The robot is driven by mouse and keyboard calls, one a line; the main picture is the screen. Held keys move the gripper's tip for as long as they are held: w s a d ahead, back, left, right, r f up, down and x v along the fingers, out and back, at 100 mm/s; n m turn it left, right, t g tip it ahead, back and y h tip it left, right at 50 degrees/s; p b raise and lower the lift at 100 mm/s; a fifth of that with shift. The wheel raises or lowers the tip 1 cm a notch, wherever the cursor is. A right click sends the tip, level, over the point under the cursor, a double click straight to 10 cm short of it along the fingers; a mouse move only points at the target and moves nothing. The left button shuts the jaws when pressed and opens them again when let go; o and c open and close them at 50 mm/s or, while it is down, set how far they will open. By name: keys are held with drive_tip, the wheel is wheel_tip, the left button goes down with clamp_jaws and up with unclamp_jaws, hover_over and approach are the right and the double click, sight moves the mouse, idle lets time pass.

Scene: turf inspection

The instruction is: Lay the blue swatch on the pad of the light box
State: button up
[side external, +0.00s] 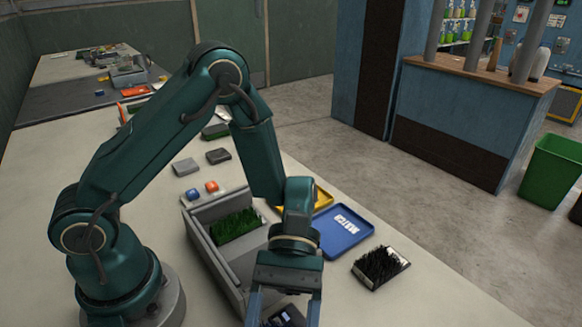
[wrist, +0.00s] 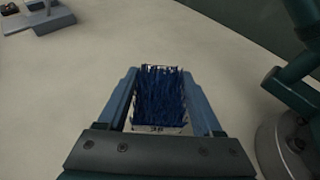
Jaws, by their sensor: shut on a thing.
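My gripper (side external: 284,308) is at the bottom edge of the side view, in front of the grey box. It is shut on the blue swatch (wrist: 160,98), a dark blue turf piece with a pale edge, held between both fingers in the wrist view. The swatch (side external: 286,318) is partly cut off by the side view's lower edge. In the wrist view a grey stepped device (wrist: 50,18) stands on the table at the top left, away from the gripper. It may be the light box; I cannot tell for sure, and its pad is not clear.
A grey divided box (side external: 212,251) holds green turf. Beside it lie a blue tray (side external: 342,238) marked MATCH, a yellow tray (side external: 322,198) and a dark turf swatch (side external: 380,266). Grey blocks (side external: 185,167) lie behind. The table between gripper and grey device is bare in the wrist view.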

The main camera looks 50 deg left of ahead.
drive_tip(key=x, duration=0.3)
drive_tip(key=shift+w+d+f, duration=0.1)
drive_tip(key=shift+d+f, duration=0.1)
drive_tip(key=shift+f, duration=2.1)
drive_tip(key=shift+f, duration=0.2)
drive_tip(key=o, duration=1.4)
drive_tip(key=shift+o, duration=0.2)
drive_tip(key=shift+r, duration=0.1)
